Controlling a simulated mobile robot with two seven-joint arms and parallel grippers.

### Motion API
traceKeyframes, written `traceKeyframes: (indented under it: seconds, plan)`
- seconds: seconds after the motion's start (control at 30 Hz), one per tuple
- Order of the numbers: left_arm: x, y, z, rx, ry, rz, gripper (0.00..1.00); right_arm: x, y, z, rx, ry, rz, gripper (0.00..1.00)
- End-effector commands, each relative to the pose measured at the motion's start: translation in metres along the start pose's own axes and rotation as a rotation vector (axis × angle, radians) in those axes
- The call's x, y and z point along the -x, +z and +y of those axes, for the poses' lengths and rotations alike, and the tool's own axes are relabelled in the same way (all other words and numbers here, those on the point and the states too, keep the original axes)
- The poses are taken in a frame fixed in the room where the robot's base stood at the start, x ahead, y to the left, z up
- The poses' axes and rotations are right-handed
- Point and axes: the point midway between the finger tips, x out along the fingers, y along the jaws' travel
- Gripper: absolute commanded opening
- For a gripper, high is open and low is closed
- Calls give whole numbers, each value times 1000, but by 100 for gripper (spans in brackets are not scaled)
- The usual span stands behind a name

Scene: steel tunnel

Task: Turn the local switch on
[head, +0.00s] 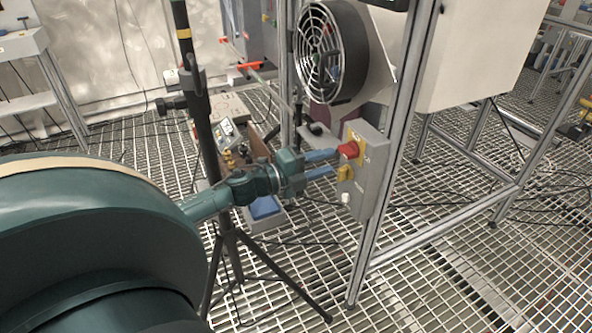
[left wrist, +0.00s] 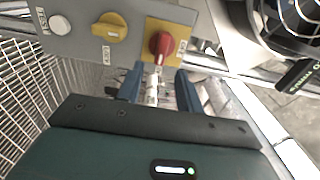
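A grey switch box (head: 367,180) is mounted on the metal frame's post. It carries a red rotary knob (head: 349,150) on a yellow plate, a yellow rotary knob (head: 345,172) below it and a white button (head: 346,198) at the bottom. The left wrist view also shows the red knob (left wrist: 162,45), the yellow knob (left wrist: 110,27) and the white button (left wrist: 60,24). My right gripper is out of view.
A black tripod (head: 228,215) stands close to my left forearm. A round fan (head: 331,50) hangs above the switch box, and a white cabinet (head: 475,50) is on the right. The metal post (head: 392,150) runs beside the box. The floor is steel grating.

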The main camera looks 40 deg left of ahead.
Motion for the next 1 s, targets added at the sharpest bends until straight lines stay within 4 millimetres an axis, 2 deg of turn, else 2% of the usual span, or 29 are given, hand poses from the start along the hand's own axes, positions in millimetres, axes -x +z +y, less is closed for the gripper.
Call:
traceKeyframes:
  seconds: [0.03,0.2,0.4,0.6,1.0]
  plan:
    - [11,0,2,2,4,-1,36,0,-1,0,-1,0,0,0]
    - [40,-1,1,4,3,0,36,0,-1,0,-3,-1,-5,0]
    - [65,0,1,2,2,0,36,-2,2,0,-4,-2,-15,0]
    - [74,0,0,0,0,1,36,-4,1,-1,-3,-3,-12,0]
    - [74,0,0,0,0,0,36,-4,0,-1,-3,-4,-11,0]
